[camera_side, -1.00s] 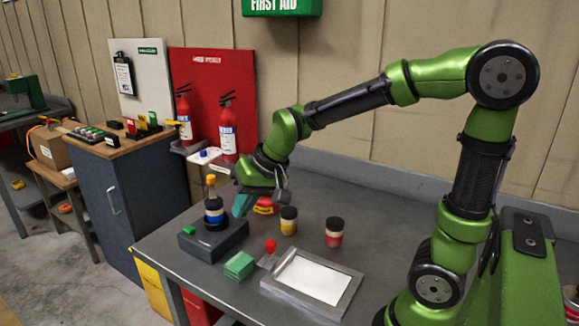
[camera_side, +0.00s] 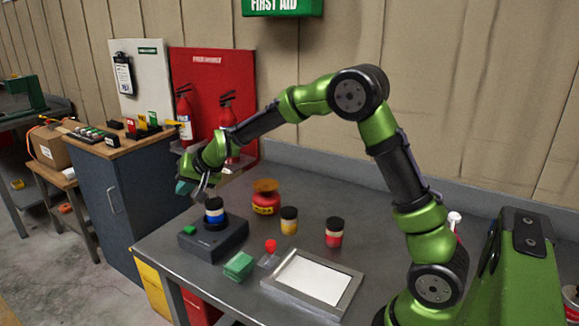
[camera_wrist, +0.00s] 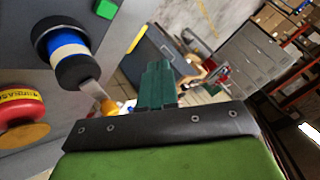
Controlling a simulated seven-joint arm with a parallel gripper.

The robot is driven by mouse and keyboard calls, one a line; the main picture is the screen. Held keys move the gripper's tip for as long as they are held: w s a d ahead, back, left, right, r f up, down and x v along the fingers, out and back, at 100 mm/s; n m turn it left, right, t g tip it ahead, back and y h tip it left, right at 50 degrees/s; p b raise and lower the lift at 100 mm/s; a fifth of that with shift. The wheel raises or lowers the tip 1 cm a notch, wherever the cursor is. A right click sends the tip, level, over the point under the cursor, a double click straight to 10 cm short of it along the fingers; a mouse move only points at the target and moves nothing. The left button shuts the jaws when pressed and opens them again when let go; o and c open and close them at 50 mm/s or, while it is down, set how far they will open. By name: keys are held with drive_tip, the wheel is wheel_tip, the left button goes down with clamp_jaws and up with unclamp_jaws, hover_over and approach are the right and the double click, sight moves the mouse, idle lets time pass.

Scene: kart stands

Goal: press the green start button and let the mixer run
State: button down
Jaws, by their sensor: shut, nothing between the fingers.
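The mixer has a dark grey base (camera_side: 232,240) on the bench, with a green button (camera_side: 189,230) on its front left part. A jar with white and blue bands and a black lid (camera_side: 214,212) stands upright on the base. My gripper (camera_side: 184,188) is shut and empty, raised above and behind the left side of the mixer, apart from the button. In the wrist view the shut teal fingers (camera_wrist: 157,84) show beside the jar (camera_wrist: 70,52). The green button (camera_wrist: 106,8) shows at the top edge there.
A red container with a yellow label (camera_side: 265,204), a yellow-banded jar (camera_side: 289,221) and a red-banded jar (camera_side: 334,233) stand to the right. Green blocks (camera_side: 239,265), a small red-knobbed item (camera_side: 270,247) and a white-topped tray (camera_side: 312,278) lie in front. Fire extinguishers (camera_side: 228,115) stand behind.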

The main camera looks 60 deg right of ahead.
sight(193, 229)
drive_tip(key=shift+f, duration=4.4)
drive_tip(key=shift+f, duration=0.15)
drive_tip(key=shift+f, duration=0.3)
drive_tip(key=shift+s+d+f, duration=0.15)
drive_tip(key=shift+s+f, duration=0.05)
drive_tip(key=shift+f, duration=0.8)
drive_tip(key=shift+r, duration=0.15)
drive_tip(key=shift+a+r, duration=0.2)
drive_tip(key=shift+r, duration=0.25)
drive_tip(key=shift+w+r, duration=0.15)
drive_tip(key=shift+r, duration=0.65)
